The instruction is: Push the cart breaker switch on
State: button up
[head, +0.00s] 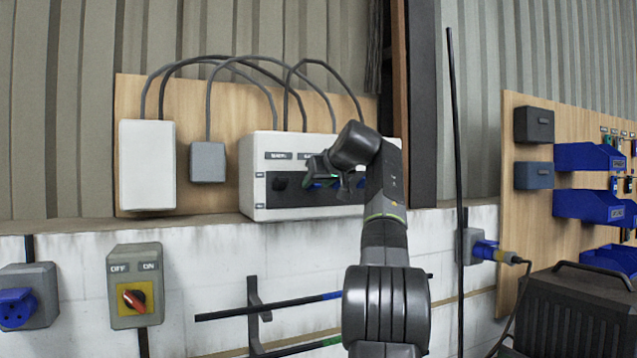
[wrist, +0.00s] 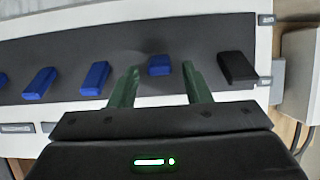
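A white breaker box (head: 258,205) with a dark switch strip is mounted on the wooden board. A black switch (head: 280,184) sits at the strip's left end in the head view and at the right in the wrist view (wrist: 237,68). Several blue switches (wrist: 95,78) line the strip. My gripper (head: 322,180) is at the strip, its green fingers (wrist: 160,70) open, one on each side of the blue switch beside the black one (wrist: 159,65). That switch looks shorter than its neighbours; contact cannot be told. My arm hides the box's right part; its labels are too small to read.
A grey box with a red rotary knob (head: 133,297), marked OFF and ON, is on the white wall below. A white box (head: 148,165) and a small grey box (head: 208,162) with cables are left of the breaker box. A thin black pole (head: 455,150) stands at right.

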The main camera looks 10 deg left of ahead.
jog(key=v, duration=1.3)
jog(key=shift+s+d, duration=0.25)
jog(key=shift+s, duration=0.05)
jog(key=shift+a+r, duration=0.1)
jog(key=shift+r, duration=0.05)
